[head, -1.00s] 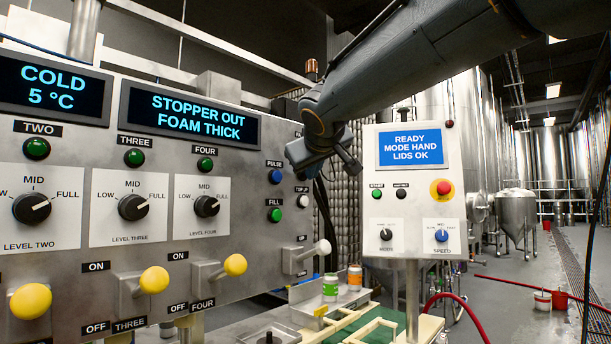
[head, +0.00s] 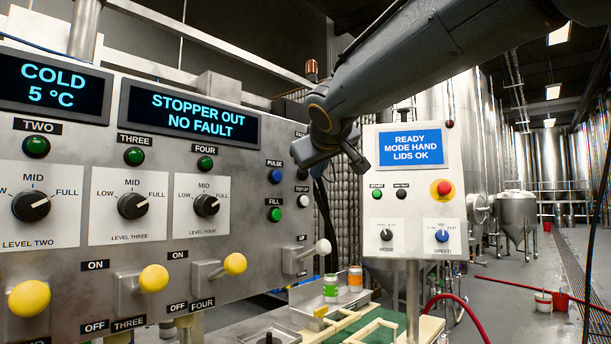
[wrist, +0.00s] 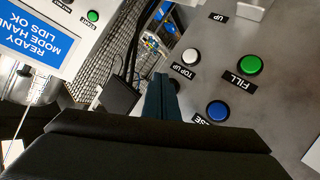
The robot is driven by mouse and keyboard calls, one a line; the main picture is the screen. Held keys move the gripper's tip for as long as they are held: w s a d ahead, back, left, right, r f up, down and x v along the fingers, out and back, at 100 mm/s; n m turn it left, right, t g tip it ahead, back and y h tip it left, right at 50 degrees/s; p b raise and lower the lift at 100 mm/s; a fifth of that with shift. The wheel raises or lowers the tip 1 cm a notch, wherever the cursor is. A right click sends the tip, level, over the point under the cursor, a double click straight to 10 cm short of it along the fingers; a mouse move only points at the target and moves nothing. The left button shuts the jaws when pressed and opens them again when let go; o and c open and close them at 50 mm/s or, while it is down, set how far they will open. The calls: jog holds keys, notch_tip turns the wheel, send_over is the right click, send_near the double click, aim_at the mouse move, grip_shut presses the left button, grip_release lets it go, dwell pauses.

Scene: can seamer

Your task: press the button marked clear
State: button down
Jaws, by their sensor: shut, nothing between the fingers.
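No button marked clear can be read in either view. A label above the pulse button (head: 275,176) column's right neighbour is mostly hidden by my gripper (head: 300,156), which is in front of the panel's upper right. In the wrist view my gripper's fingers (wrist: 160,97) are together and empty, near the white top up button (wrist: 190,56). The blue pulse button (wrist: 218,111) and green fill button (wrist: 250,65) are to their right. The panel display (head: 192,112) reads STOPPER OUT, NO FAULT. I cannot tell whether the fingers touch the panel.
Yellow-knobbed levers (head: 153,278) stick out from the panel's lower part. A separate control box (head: 408,170) with a red stop button (head: 443,188) stands right of my gripper. Two cans (head: 331,287) stand on the machine below. The floor at the right is mostly open.

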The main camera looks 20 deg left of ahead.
jog(key=shift+s+d, duration=0.3)
jog(key=shift+d, duration=0.45)
jog(key=shift+s+d, duration=0.35)
jog(key=shift+d, duration=0.45)
jog(key=shift+s+d, duration=0.3)
jog(key=shift+d, duration=0.45)
